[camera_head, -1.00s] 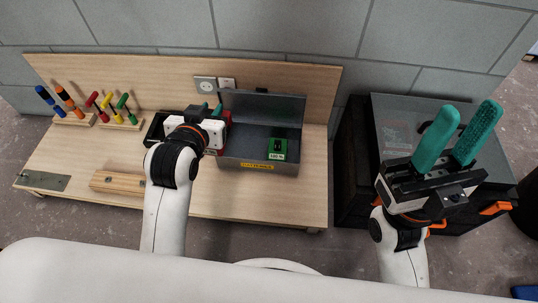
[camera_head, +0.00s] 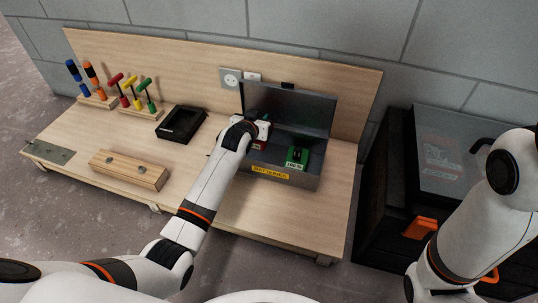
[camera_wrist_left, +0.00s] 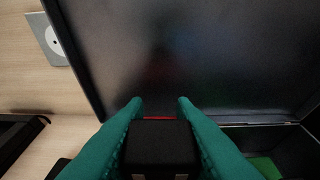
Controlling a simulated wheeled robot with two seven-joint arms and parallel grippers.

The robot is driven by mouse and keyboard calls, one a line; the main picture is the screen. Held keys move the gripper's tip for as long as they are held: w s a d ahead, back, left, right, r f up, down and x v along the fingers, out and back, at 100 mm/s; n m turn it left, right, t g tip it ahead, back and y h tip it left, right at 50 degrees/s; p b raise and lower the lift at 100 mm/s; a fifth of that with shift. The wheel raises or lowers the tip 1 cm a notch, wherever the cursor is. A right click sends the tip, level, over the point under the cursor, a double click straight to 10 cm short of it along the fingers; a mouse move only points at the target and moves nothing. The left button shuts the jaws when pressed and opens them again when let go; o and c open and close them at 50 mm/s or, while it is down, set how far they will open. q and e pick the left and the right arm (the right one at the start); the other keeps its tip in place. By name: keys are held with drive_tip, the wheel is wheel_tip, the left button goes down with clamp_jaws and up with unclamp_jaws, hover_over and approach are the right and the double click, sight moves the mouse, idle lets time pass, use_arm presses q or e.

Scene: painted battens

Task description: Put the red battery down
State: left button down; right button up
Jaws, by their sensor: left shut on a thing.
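My left gripper (camera_head: 262,131) is over the left part of the grey metal box (camera_head: 284,175) labelled for batteries, whose lid (camera_head: 290,108) stands open. In the left wrist view, its teal fingers (camera_wrist_left: 160,106) are shut on the red battery (camera_wrist_left: 158,146), which shows a black end and a thin red edge. A little of its red side shows below the gripper in the head view (camera_head: 257,146). Whether it touches the box floor is hidden. A green battery (camera_head: 297,157) sits in the right part of the box. My right gripper is out of view.
A black tray-like holder (camera_head: 181,124) stands empty left of the box. Racks of coloured-handled tools (camera_head: 138,107) stand at the back left. A wooden block (camera_head: 128,169) lies near the bench's front edge. A dark cabinet (camera_head: 385,200) stands right of the bench.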

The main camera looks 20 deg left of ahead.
use_arm(q)
wheel_tip(320, 180, down, 9)
drive_tip(key=b, duration=0.6)
drive_tip(key=shift+b, duration=0.35)
drive_tip(key=shift+r, duration=0.1)
drive_tip(key=c, duration=1.2)
unclamp_jaws()
drive_tip(key=shift+s+f, duration=0.1)
drive_tip(key=shift+f, duration=0.1)
